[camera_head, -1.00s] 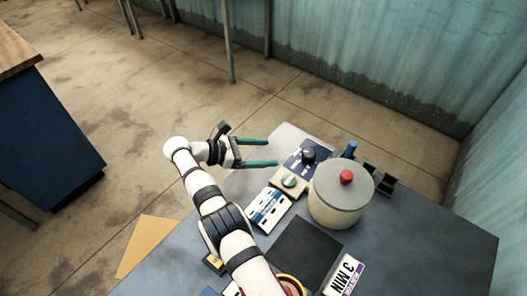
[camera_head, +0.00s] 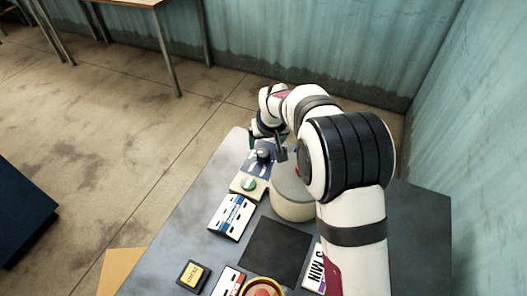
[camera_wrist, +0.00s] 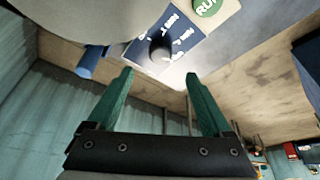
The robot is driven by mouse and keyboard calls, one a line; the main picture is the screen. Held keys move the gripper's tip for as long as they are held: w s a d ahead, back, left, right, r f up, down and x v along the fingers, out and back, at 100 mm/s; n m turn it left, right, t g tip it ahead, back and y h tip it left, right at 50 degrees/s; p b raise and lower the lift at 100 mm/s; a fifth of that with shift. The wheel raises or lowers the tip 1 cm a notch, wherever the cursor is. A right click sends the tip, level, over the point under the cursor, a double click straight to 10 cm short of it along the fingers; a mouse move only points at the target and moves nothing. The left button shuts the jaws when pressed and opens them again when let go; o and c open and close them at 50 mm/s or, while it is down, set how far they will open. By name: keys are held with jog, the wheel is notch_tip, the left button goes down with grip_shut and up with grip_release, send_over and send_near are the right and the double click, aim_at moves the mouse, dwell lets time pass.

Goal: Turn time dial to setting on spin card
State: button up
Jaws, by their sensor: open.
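The time dial is a dark round knob (camera_head: 264,155) on a blue panel (camera_head: 252,166) with white marks, at the table's far end. In the wrist view the knob (camera_wrist: 161,49) lies ahead of the gap between my green fingers, and the blue panel (camera_wrist: 190,48) is around it. My gripper (camera_wrist: 158,74) is open and empty, close to the dial; whether it touches is not clear. In the head view my wrist partly hides this area. The spin card (camera_head: 314,272), reading "3 MIN" in part, lies at the near right, partly behind my arm.
A grey-lidded pot (camera_head: 288,203) stands right beside the panel, partly behind my arm. A green RUN button (camera_head: 248,184) is on a cream box in front of the panel. A blue cylinder (camera_wrist: 90,62) is left of the dial in the wrist view. A black mat (camera_head: 275,250) is bare.

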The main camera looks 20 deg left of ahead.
aim_at(263, 153)
jog(key=x, duration=0.9)
jog(key=shift+f, duration=0.2)
jog(key=shift+c, duration=0.3)
grip_shut()
jog(key=m+h, duration=0.1)
jog(key=m, duration=0.3)
jog(key=shift+a+m+t+h, duration=0.15)
jog(key=shift+m+t+h, duration=0.15)
jog(key=shift+m+h, duration=0.1)
jog(key=shift+o, duration=0.3)
grip_release()
